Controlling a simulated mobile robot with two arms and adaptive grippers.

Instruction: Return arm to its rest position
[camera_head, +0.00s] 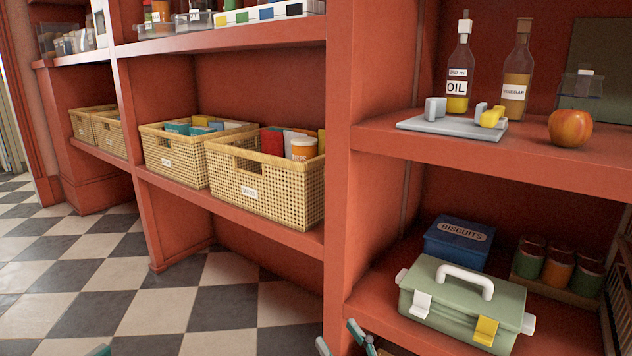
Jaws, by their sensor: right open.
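My right gripper (341,341) shows at the bottom edge, in front of the lower right shelf. Its two fingertips stand apart with nothing seen between them, and the rest of it is cut off by the frame. It is below and left of the green lunchbox-like case (455,305) and looks clear of it. A small teal tip (101,350) at the bottom left, over the floor, seems to be part of my left gripper; the rest is out of view.
Red shelving holds woven baskets (265,193), a biscuit tin (459,241), jars (558,269), an oil bottle (458,82), a vinegar bottle (517,78), a grey tray (450,127) and an apple (570,128). A red upright (340,160) divides the bays. The checkered floor (90,275) is clear.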

